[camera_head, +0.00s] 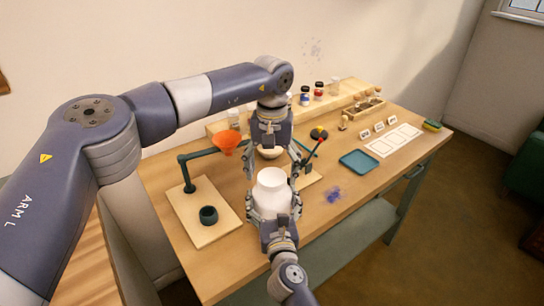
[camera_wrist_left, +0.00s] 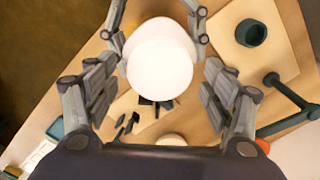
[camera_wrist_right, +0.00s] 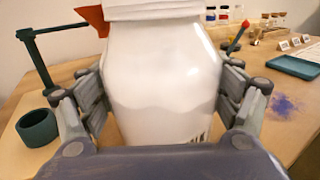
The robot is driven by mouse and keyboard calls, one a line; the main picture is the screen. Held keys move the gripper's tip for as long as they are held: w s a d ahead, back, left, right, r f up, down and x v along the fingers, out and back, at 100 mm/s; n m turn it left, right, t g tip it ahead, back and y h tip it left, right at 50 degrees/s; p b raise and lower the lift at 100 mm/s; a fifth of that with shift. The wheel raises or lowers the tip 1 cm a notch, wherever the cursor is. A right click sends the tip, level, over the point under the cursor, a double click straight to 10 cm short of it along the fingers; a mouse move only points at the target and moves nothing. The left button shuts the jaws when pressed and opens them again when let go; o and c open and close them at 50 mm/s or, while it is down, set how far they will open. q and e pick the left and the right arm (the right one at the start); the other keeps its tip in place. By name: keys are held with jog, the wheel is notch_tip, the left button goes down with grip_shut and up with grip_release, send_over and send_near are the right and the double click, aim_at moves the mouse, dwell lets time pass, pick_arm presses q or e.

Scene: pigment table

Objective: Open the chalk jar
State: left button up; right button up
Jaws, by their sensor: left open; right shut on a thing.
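The chalk jar (camera_head: 271,203) is white and upright, with a wide white lid (camera_head: 271,177) on top. My right gripper (camera_head: 273,208) is shut around the jar's body from the front. In the right wrist view the jar (camera_wrist_right: 163,80) fills the space between the fingers, and a paler upper part meets a whiter fill below. My left gripper (camera_head: 273,168) points down from above, open, with its fingers apart. In the left wrist view the round lid (camera_wrist_left: 160,68) lies between and just ahead of the open fingers, with gaps on both sides.
An orange funnel (camera_head: 227,142) sits on a green stand over a board with a dark green cup (camera_head: 208,215). A teal tray (camera_head: 359,161), white cards (camera_head: 394,140) and a blue powder spill (camera_head: 333,194) are to the right. Small jars (camera_head: 305,96) stand on a rear shelf.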

pick_arm(q)
jog(key=shift+f, duration=0.5)
jog(key=shift+c, duration=0.2)
jog(key=c, duration=1)
jog(key=shift+c, duration=0.3)
